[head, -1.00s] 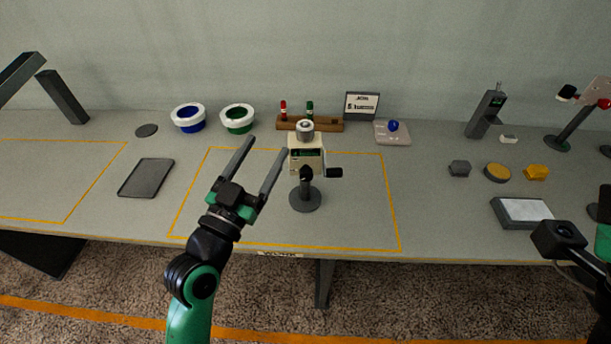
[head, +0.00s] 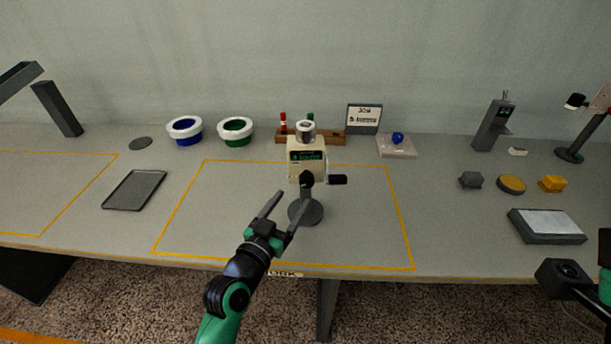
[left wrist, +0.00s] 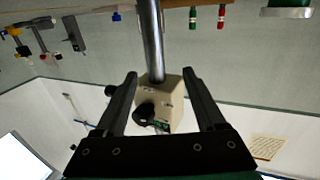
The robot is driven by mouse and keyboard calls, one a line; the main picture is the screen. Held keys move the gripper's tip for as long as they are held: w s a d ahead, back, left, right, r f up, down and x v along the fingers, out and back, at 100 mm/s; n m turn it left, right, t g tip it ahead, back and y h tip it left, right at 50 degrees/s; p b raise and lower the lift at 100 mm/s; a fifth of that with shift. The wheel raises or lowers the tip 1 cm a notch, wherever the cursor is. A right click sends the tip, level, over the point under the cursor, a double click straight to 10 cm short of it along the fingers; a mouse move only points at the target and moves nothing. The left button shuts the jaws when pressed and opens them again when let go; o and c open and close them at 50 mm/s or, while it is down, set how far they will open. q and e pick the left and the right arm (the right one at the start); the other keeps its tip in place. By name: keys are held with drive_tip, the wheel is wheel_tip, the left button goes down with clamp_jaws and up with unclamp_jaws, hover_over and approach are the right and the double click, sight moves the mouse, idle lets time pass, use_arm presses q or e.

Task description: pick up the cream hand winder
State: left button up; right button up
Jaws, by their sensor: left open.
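The cream hand winder (head: 307,162) is a boxy cream body on a dark post with a round grey base. It stands upright inside the middle yellow outline, with a black crank knob on its right. My left gripper (head: 291,199) is open and empty, at the front left of the winder's stand. In the left wrist view, which looks upside down, the winder's cream body (left wrist: 170,97) shows beyond and between the two open fingers (left wrist: 158,75). Contact cannot be told. My right gripper's fingers are out of view; only dark and green parts of my right arm show at the right edge.
A wooden rack (head: 332,139) with red and green spools is behind the winder. A dark tray (head: 134,190) lies left.

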sight(301, 189)
use_arm(q)
drive_tip(key=b+x, duration=0.1)
drive_tip(key=x, duration=0.1)
drive_tip(key=b+x, duration=0.2)
drive_tip(key=x, duration=0.1)
drive_tip(key=shift+s+d+r, duration=0.15)
drive_tip(key=shift+d, duration=0.2)
drive_tip(key=shift+r, duration=0.1)
clamp_jaws()
idle(0.8)
drive_tip(key=shift+r, duration=0.1)
